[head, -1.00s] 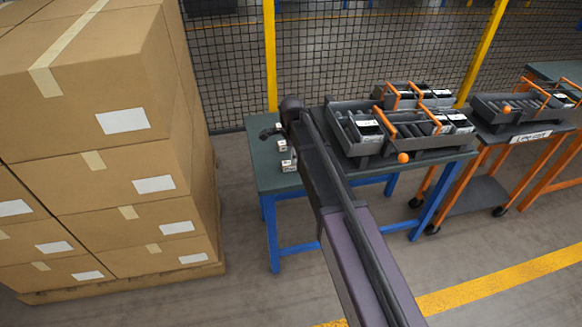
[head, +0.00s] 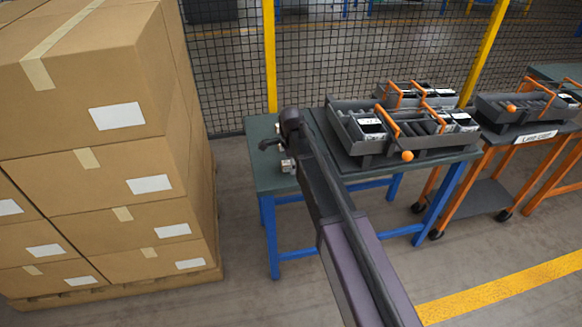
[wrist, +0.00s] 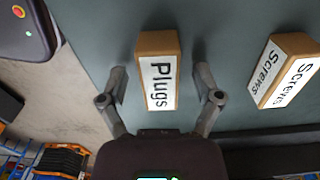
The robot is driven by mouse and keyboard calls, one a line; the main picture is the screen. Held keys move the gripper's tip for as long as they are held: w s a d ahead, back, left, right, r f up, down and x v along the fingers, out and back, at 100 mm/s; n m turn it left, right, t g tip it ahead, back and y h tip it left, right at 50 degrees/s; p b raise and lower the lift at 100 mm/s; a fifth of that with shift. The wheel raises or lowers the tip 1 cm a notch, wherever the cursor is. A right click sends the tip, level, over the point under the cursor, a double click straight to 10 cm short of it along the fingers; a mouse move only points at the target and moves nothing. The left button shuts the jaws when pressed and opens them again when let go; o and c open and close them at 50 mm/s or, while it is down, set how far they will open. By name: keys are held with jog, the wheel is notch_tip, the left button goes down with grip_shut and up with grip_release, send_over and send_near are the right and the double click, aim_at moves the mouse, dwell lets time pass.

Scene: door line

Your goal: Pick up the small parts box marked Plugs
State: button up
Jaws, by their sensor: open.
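The small parts box marked Plugs (wrist: 160,72) stands on the green-grey table top in the wrist view, its white label facing my camera. My gripper (wrist: 160,82) is open, with one finger on each side of the box and a gap on both sides. A second box marked Screws (wrist: 285,70) stands to the right, outside the right finger. In the head view my gripper (head: 272,145) is small and dark above the left end of the table (head: 265,180). My arm and gripper hide most of the small boxes there.
Dark trays with orange handles (head: 400,135) fill the right part of the table. Stacked cartons (head: 130,150) stand on a pallet to the left. A mesh fence (head: 340,60) runs behind. A trolley marked Line Cart (head: 535,136) stands at the right.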

dwell(0.3)
grip_shut()
jog(key=shift+r, duration=0.1)
notch_tip(320, 180, up, 4)
jog(key=p, duration=0.4)
jog(key=s+d, duration=0.2)
jog(key=s, duration=0.5)
jog(key=s+d+p, duration=0.1)
jog(key=s+d, duration=0.2)
jog(key=s, duration=0.5)
jog(key=shift+r, duration=0.4)
